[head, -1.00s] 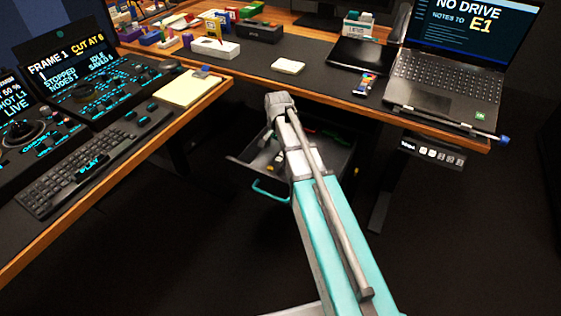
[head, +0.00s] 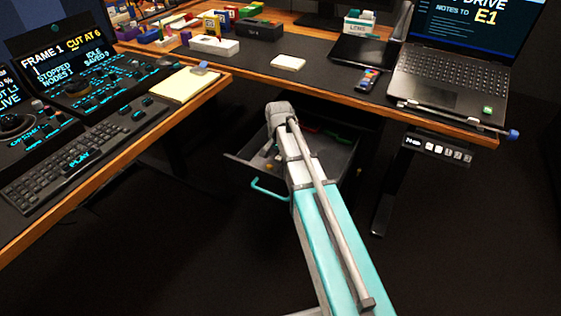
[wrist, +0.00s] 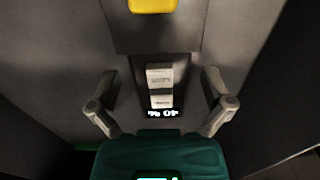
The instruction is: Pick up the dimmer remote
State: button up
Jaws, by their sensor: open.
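In the wrist view, a small dark device with two white buttons and a lit readout, apparently the dimmer remote (wrist: 160,101), lies on a dark base. My gripper (wrist: 161,88) is open, with one finger on each side of the device and a gap on both sides. It appears to be above the device, not holding it. In the head view, my arm reaches down over the open drawer (head: 247,173) under the desk.
A yellow item (wrist: 153,5) sits at the top of the wrist view, with grey walls at both sides. The drawer has a teal handle (head: 268,190) and holds several small items. The desk (head: 310,70) overhangs behind it. A colored-button handset (head: 368,79) lies by the laptop (head: 450,75).

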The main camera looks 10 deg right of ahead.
aim_at(279, 157)
dwell(0.4)
jog(key=c, duration=1.1)
jog(key=shift+r, duration=0.15)
notch_tip(279, 157, up, 10)
jog(key=p, duration=1)
